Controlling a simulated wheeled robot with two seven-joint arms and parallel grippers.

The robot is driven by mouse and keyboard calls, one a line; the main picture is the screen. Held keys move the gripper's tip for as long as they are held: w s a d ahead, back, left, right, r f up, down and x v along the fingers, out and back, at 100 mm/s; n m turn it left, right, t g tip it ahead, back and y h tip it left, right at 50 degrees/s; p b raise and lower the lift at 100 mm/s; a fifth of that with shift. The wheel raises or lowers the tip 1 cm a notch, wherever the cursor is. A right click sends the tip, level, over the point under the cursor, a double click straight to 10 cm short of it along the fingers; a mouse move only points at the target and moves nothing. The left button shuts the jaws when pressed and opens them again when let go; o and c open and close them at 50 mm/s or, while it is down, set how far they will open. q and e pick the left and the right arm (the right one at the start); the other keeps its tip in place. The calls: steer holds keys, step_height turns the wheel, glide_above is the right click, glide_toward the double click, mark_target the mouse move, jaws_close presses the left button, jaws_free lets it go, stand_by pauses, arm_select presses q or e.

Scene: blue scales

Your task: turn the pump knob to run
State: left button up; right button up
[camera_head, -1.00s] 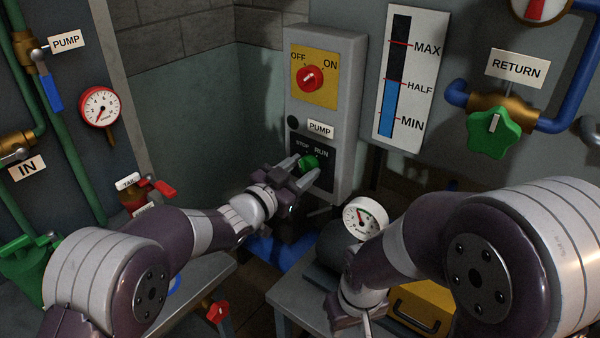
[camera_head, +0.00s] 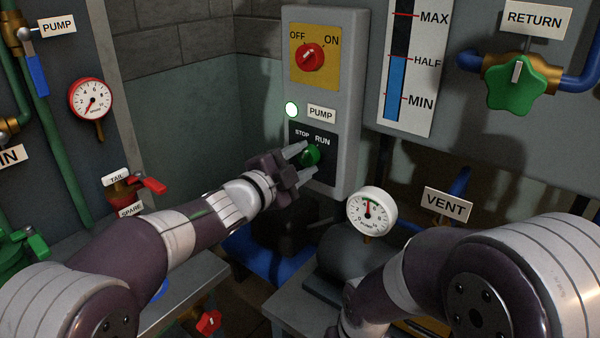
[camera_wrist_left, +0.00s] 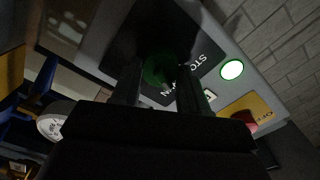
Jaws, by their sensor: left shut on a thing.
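The green pump knob (camera_head: 312,153) is on the dark STOP/RUN plate (camera_head: 325,168) low on the grey control box (camera_head: 347,120). My left gripper (camera_head: 305,162) is shut on the knob, with one finger above it and one below. The fingers partly cover the knob, so I cannot read its exact pointing. The round lamp (camera_head: 292,109) beside the PUMP label (camera_head: 321,113) glows white-green. In the left wrist view the knob (camera_wrist_left: 159,70) sits dark between the fingers and the lamp (camera_wrist_left: 232,69) is bright. My right gripper is out of view below the frame.
A red OFF/ON knob (camera_head: 311,57) sits above on a yellow plate. A white round gauge (camera_head: 371,211) stands at lower centre, near my right arm. A level gauge (camera_head: 409,65) and green RETURN valve (camera_head: 516,83) are to the right.

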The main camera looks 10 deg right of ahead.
arm_select(q)
steer(key=shift+f+m+b, duration=0.15)
steer(key=shift+m+b, duration=0.5)
steer(key=shift+m, duration=0.25)
steer(key=o, duration=1.1)
steer(key=shift+c, duration=0.2)
steer(key=v, duration=1.2)
steer(key=shift+s+a, duration=0.25)
steer(key=shift+a, duration=0.05)
